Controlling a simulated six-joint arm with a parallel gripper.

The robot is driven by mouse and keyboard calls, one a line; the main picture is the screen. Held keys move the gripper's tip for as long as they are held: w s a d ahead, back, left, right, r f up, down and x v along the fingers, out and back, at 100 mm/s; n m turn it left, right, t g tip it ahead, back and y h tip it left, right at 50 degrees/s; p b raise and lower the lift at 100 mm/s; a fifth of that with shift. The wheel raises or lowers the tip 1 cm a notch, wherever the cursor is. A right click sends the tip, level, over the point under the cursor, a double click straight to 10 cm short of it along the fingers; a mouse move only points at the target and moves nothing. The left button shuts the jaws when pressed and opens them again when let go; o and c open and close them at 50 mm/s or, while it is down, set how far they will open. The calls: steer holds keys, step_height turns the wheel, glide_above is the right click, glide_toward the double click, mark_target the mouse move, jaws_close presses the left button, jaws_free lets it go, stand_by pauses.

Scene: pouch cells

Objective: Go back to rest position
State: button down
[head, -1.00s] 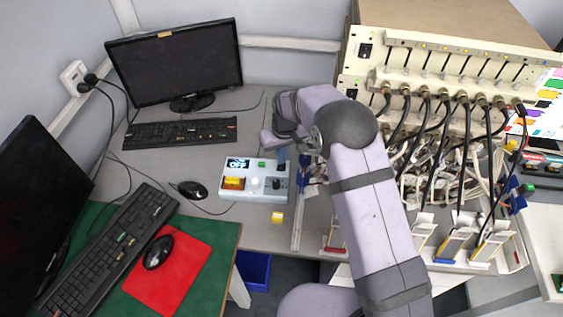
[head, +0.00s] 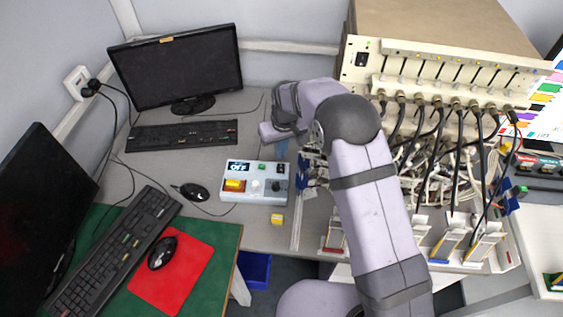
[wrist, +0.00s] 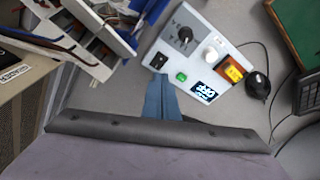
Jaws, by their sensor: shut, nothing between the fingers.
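My gripper (head: 281,150) is above the grey desk, just behind the top right corner of the white control box (head: 235,195). In the wrist view its blue fingers (wrist: 161,98) are together with nothing between them. The control box also shows in the wrist view (wrist: 228,60), beyond the fingertips and apart from them as far as I can tell. It has a display reading OFF, a lit orange switch, a green button, a white knob and a black knob. My arm hides part of the desk and the rack's left side.
A cream tester (head: 440,62) with black cables stands on the right above slotted cell holders (head: 447,243). A small yellow block (head: 277,219) lies below the box. Monitors, keyboards and a mouse (head: 193,192) are to the left.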

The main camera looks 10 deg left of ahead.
steer(key=s+d+r+m, duration=0.2)
steer(key=s+d+r, duration=0.3)
steer(key=d, duration=0.4)
steer(key=s+d+r+m, duration=0.2)
steer(key=s+d, duration=0.5)
steer(key=s, duration=0.4)
steer(key=s+d+r+m+g, duration=0.1)
steer(key=s+d+r+m, duration=0.1)
steer(key=s+d, duration=0.5)
steer(key=s, duration=0.5)
steer(key=shift+d+g+h, duration=0.25)
steer(key=shift+g+h, duration=0.05)
steer(key=shift+h, duration=0.1)
